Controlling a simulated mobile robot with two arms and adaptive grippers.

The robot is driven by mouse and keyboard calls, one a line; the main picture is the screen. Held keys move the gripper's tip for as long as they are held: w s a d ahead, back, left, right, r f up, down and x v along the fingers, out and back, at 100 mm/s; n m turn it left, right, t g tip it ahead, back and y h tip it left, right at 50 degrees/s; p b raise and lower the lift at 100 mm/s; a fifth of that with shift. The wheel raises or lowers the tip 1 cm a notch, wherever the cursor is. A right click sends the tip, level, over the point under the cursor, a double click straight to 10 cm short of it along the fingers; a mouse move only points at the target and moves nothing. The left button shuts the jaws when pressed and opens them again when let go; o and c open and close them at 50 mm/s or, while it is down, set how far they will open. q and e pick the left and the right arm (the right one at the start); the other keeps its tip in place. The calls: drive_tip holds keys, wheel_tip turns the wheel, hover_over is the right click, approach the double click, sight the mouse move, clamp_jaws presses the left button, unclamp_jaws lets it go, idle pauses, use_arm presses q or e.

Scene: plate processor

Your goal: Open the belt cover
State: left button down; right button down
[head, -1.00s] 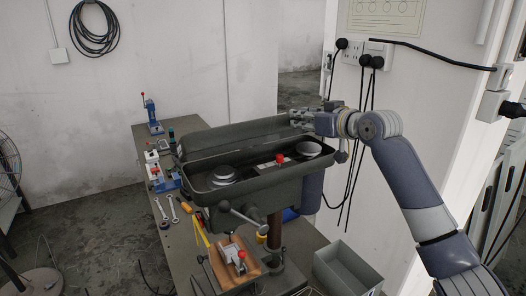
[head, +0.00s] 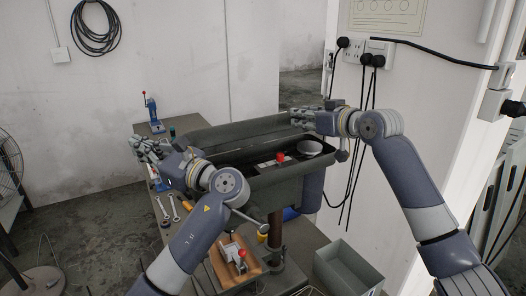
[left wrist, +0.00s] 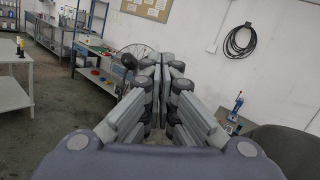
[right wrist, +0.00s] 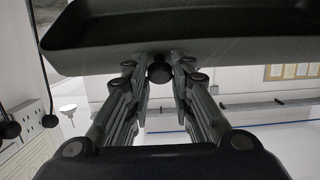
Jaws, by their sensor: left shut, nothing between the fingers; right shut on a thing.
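The belt cover (head: 228,134) of the drill press is a long dark lid, swung up and back behind its housing (head: 290,188). The open housing shows a silver pulley (head: 309,149) and a red-topped part (head: 281,156). My right gripper (head: 300,118) is at the cover's right end. In the right wrist view, its fingers (right wrist: 160,80) are shut on a dark round knob (right wrist: 160,71) under the cover (right wrist: 190,45). My left gripper (head: 138,146) is shut and empty, left of the cover; its closed fingers show in the left wrist view (left wrist: 160,68). My left arm hides the housing's left part.
A blue hand press (head: 152,118) stands on the bench behind my left gripper. A grey bin (head: 350,270) is at lower right. Black cables (head: 364,130) hang on the wall behind.

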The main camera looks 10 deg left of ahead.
sight(261, 130)
use_arm(q)
drive_tip(key=s+d+r, duration=0.3)
drive_tip(key=d+r, duration=0.2)
drive_tip(key=d, duration=0.3)
drive_tip(key=w+d+f+m+t+h, duration=0.2)
drive_tip(key=d+f+m+t+h, duration=0.4)
drive_tip(key=d, duration=0.6)
drive_tip(key=w+d+f+m+t+h, duration=0.15)
drive_tip(key=d+f+m+t, duration=0.25)
drive_tip(key=d+f, duration=0.65)
drive_tip(key=shift+y, duration=0.25)
drive_tip(key=shift+w+a+r, duration=0.8)
drive_tip(key=shift+w+r, duration=0.4)
drive_tip(key=shift+w, duration=0.4)
drive_tip(key=shift+w+a+r, duration=0.8)
drive_tip(key=shift+w+r, duration=0.4)
drive_tip(key=shift+w, duration=0.45)
drive_tip(key=shift+w+a+r, duration=0.8)
drive_tip(key=shift+w+r, duration=0.4)
drive_tip(key=shift+w, duration=0.4)
drive_tip(key=shift+w+a+r, duration=0.2)
drive_tip(key=shift+r, duration=0.25)
drive_tip(key=shift+w+a+r, duration=0.2)
drive_tip(key=shift+r, duration=0.25)
